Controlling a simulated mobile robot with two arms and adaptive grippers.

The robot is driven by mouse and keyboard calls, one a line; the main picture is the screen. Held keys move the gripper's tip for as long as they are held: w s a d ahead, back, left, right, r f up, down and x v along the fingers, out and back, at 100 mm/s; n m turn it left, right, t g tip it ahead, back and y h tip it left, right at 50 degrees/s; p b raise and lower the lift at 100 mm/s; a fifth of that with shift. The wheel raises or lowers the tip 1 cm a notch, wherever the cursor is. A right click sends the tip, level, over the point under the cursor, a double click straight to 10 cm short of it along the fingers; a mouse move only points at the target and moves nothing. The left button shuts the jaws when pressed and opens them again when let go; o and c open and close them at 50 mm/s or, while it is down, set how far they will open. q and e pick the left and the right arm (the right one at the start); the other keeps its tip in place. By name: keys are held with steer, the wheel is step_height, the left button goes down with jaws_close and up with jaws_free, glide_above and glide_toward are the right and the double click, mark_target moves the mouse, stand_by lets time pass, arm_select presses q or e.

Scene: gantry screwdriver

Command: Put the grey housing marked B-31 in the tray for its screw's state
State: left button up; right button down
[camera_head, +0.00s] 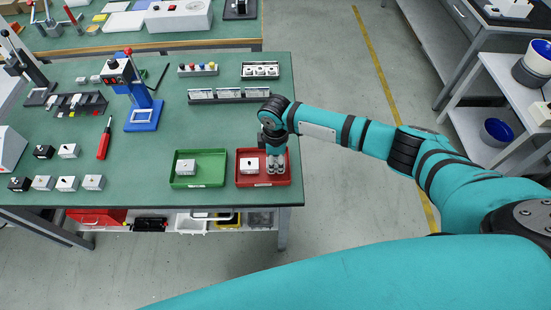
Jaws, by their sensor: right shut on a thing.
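My right gripper (276,168) points down into the right part of the red tray (258,184). It is shut on a small housing, which the fingers almost wholly hide, so its marking and screw cannot be read. A light housing (249,166) with a dark spot on top sits in the red tray, just left of the gripper. Another light housing (186,167) sits in the green tray (212,180), left of the red one. More housings (67,184), some light and some black, stand at the table's left. No B-31 mark is readable. My left gripper is out of view.
A blue press-like stand (144,115) and a red screwdriver (104,138) are on the green table (160,180). Racks (230,95) stand behind the trays. The table's right edge is close to the red tray. A grey shelf (490,125) stands at right.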

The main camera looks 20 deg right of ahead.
steer(key=c, duration=0.7)
jaws_free()
